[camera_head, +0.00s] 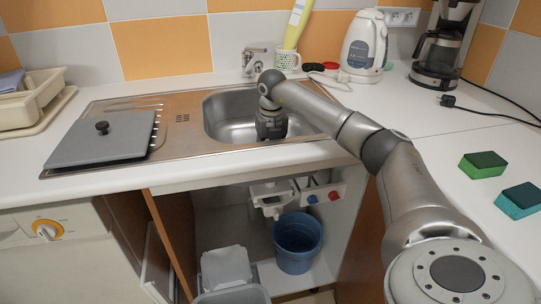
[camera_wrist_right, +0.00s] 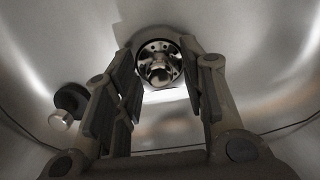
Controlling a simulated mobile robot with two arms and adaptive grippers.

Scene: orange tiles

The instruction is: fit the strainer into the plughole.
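My right arm reaches into the steel sink (camera_head: 224,117), and its gripper (camera_head: 271,128) is down inside the bowl. In the right wrist view my right gripper (camera_wrist_right: 165,95) is open, with its two fingers apart. The fingers do not appear to touch the knob. The strainer is hidden in the head view. My left gripper is not in view.
A dark round piece with a small metal knob (camera_wrist_right: 70,103) shows left of the fingers. The bowl walls surround the gripper, and the faucet (camera_head: 254,60) stands behind. A grey board (camera_head: 100,140) lies on the drainer. Sponges (camera_head: 483,164) lie on the right counter.

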